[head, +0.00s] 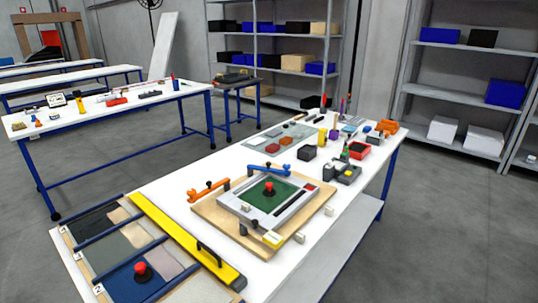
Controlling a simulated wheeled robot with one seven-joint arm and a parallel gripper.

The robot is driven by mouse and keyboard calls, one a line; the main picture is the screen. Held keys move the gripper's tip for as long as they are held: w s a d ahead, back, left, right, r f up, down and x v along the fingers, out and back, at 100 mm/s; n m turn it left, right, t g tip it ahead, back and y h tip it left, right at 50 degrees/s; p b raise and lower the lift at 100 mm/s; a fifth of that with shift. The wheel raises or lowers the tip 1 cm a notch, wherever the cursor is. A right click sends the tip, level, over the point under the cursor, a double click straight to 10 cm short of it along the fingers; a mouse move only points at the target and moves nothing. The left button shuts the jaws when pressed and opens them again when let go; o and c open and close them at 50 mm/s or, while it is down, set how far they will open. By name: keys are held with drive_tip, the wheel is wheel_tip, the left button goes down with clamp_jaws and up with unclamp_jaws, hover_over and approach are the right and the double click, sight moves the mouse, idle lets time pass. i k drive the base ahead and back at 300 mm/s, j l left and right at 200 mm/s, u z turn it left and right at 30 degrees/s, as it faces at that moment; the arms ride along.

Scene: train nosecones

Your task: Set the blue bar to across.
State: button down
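The blue bar (268,171) is a short bar with rounded ends and a small dark knob on it. It sits at the back-left edge of a wooden board (219,215) on the white table. It lies roughly along that edge, over or beside the frame; I cannot tell which. An orange bar (209,191) of similar shape, also with a dark knob, lies to its left along the same edge. A grey frame with a green panel (286,193) and a red knob (269,188) lies on the board. My gripper is not in view.
A yellow bar with a black handle (180,233) crosses the table left of the board. A compartment tray with a red knob (142,271) lies at the front left. Small boxes and a black block (307,153) stand behind.

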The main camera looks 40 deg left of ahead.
sight(267, 169)
drive_tip(key=i+u, duration=0.15)
drive_tip(key=i, duration=0.4)
drive_tip(key=i+u, duration=0.15)
drive_tip(key=i, duration=0.45)
drive_tip(key=i+l+u, duration=0.15)
drive_tip(key=i, duration=0.4)
drive_tip(key=i+u, duration=0.25)
drive_tip(key=u, duration=0.2)
drive_tip(key=i+l+u, duration=0.15)
drive_tip(key=u, duration=0.35)
drive_tip(key=i+l+u, duration=0.3)
drive_tip(key=u, duration=0.15)
drive_tip(key=i+l+u, duration=0.15)
drive_tip(key=u, duration=0.35)
drive_tip(key=i+u, duration=0.15)
drive_tip(key=u, duration=0.25)
drive_tip(key=i+l+u, duration=0.1)
drive_tip(key=u, duration=0.35)
drive_tip(key=i+l+u, duration=0.1)
drive_tip(key=l+u, duration=0.15)
drive_tip(key=u, duration=0.15)
drive_tip(key=l+u, duration=0.15)
drive_tip(key=u, duration=0.3)
drive_tip(key=i+l+u, duration=0.1)
drive_tip(key=l+u, duration=0.15)
drive_tip(key=u, duration=0.15)
drive_tip(key=l+u, duration=0.2)
drive_tip(key=u, duration=0.25)
